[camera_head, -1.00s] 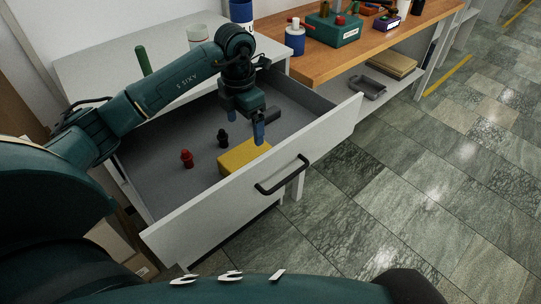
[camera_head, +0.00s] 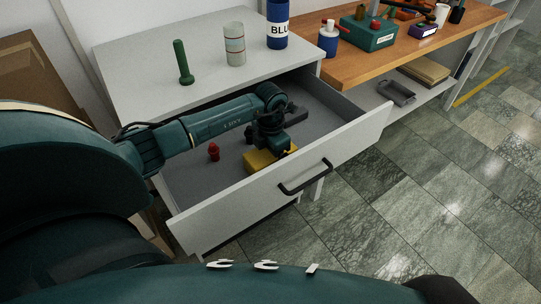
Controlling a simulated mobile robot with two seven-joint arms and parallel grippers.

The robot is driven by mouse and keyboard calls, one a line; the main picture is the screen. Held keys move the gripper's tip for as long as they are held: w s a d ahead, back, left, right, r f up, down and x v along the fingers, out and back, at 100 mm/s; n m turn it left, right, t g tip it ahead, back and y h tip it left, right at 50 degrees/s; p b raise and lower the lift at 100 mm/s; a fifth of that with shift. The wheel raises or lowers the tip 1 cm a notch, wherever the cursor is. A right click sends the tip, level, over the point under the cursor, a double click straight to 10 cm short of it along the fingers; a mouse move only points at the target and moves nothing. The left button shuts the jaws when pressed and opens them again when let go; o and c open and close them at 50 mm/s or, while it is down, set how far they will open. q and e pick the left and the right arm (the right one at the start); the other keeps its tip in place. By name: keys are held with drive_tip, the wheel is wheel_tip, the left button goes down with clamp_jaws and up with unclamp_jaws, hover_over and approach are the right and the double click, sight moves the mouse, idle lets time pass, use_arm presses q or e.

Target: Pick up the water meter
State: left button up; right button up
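No object in view can be surely told as the water meter. The open drawer (camera_head: 335,135) holds a small red fitting (camera_head: 214,151) and a yellow block (camera_head: 257,160). My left gripper (camera_head: 279,150) is lowered into the drawer, pointing down at the right end of the yellow block. Its fingertips are mostly hidden, so I cannot tell whether it is open or touches the block. A small black fitting (camera_head: 248,135) shows partly beside the gripper. A dark shape (camera_head: 295,116) lies just behind the gripper. My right gripper is out of view.
A wooden bench (camera_head: 350,73) with a green box (camera_head: 368,34) stands right.

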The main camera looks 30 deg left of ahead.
use_arm(q)
drive_tip(key=shift+f, duration=0.25)
drive_tip(key=shift+c, duration=0.6)
drive_tip(key=c, duration=1.1)
